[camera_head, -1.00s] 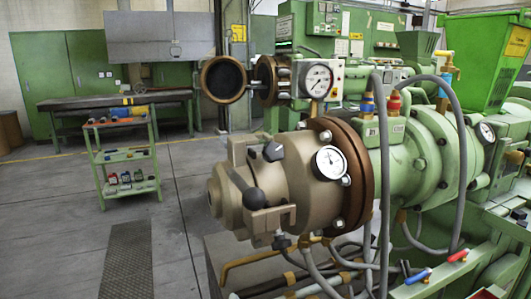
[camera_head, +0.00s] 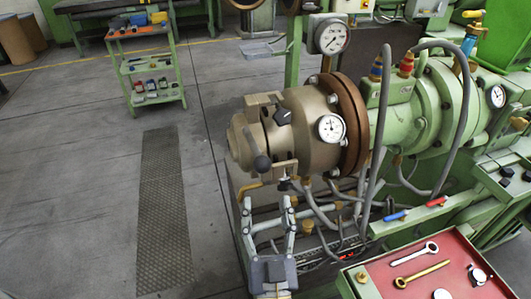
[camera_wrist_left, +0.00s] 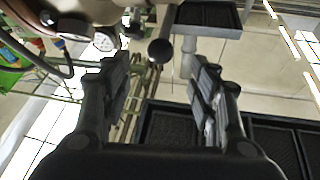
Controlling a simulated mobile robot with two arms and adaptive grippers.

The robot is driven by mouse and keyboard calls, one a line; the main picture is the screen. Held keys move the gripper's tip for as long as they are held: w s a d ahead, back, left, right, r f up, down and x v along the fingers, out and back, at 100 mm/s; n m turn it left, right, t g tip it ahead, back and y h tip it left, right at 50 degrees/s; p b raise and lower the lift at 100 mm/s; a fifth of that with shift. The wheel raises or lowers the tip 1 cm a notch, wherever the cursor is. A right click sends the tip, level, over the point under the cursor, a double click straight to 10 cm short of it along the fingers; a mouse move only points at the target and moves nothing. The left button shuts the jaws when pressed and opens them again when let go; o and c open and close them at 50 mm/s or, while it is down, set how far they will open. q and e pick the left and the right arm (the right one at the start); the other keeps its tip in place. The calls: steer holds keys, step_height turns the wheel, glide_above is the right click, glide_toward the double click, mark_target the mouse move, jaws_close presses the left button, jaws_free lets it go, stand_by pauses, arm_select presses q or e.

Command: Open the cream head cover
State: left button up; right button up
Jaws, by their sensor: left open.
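The cream head cover (camera_head: 290,135) is a stepped, tan-cream cylinder on the front of the green extruder. Its rear face meets a brown flange ring (camera_head: 353,125), and I see no gap there. My left gripper (camera_head: 267,203) is open and empty, pointing up just below the knob. In the left wrist view the ball knob (camera_wrist_left: 160,51) shows between and beyond the open fingers, and part of the cover (camera_wrist_left: 85,8) shows at the top left. My right gripper is not in view.
A round gauge (camera_head: 331,128) sits on the cover. Grey hoses (camera_head: 383,150) hang beside the flange. A red tray (camera_head: 425,270) with tools is at the lower right. A green tool trolley (camera_head: 152,75) stands behind left. The floor left of the cover is clear.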

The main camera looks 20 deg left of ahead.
mark_target(262, 165)
arm_select(q)
steer(key=p+x, duration=0.3)
steer(key=x, duration=0.6)
steer(key=shift+w+a+r, duration=0.1)
steer(key=shift+w+r, duration=0.1)
steer(key=shift+w, duration=0.1)
steer(key=shift+w+a, duration=0.15)
steer(key=shift+w, duration=0.15)
steer(key=shift+c, duration=0.3)
jaws_close()
